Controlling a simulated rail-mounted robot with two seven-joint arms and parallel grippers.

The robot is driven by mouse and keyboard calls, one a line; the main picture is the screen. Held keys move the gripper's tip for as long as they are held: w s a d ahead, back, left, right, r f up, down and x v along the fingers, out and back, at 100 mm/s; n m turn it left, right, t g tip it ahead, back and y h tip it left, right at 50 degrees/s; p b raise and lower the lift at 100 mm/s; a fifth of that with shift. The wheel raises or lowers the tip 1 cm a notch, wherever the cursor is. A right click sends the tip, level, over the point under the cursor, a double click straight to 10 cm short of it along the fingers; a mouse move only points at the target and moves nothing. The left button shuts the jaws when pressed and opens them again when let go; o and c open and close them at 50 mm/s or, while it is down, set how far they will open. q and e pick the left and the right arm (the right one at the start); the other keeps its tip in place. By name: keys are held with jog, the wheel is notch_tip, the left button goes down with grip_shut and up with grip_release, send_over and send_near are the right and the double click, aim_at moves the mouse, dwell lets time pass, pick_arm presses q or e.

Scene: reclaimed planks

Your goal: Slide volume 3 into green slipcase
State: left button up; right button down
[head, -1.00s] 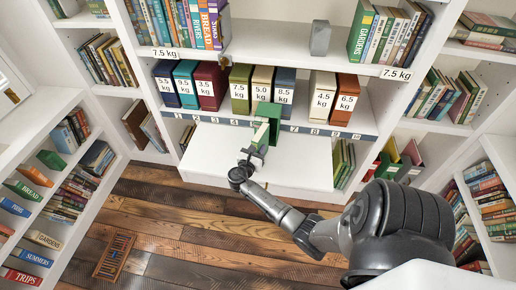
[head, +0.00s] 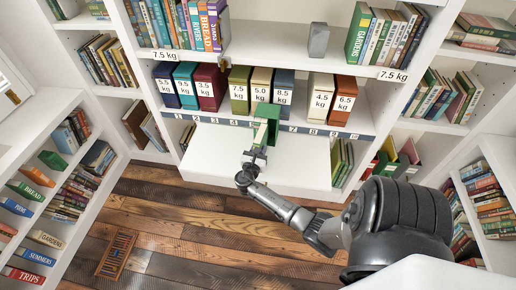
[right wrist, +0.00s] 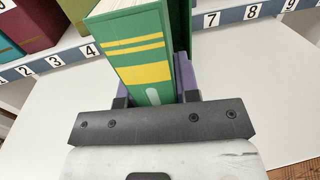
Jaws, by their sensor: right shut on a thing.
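The green book (right wrist: 140,55), with yellow bands on its spine and pale page edges, is held upright by my right gripper (right wrist: 152,92). In the head view the book (head: 261,132) stands over the white desk surface, with my right gripper (head: 256,156) at its near end. The gripper's fingers are shut on both sides of the book. The green slipcase (head: 274,112) stands directly behind and to the right of the book; a dark green wall of it (right wrist: 180,22) shows close beside the book's right side. Whether the book's far end is inside it is hidden. My left gripper is out of view.
Numbered shelf edge (head: 230,124) runs behind the desk surface (head: 215,152). Above it stand weighted books, including a maroon one (head: 205,78) and an orange one (head: 343,90). The white surface is clear on both sides of the slipcase.

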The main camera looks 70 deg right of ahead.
jog(key=shift+s+n+t+p, duration=0.2)
jog(key=shift+n+t+p, duration=0.2)
jog(key=shift+t, duration=0.4)
jog(key=shift+s+r+p, duration=0.1)
jog(key=shift+s+p, duration=0.1)
jog(key=shift+p, duration=0.1)
dwell(0.6)
dwell(0.7)
jog(key=shift+s+d, duration=0.15)
jog(key=shift+d, duration=0.35)
jog(key=shift+a+p, duration=0.15)
jog(key=shift+p, duration=0.25)
jog(key=shift+a, duration=0.1)
dwell(0.5)
jog(key=shift+t+p, duration=0.3)
jog(key=shift+p, duration=0.05)
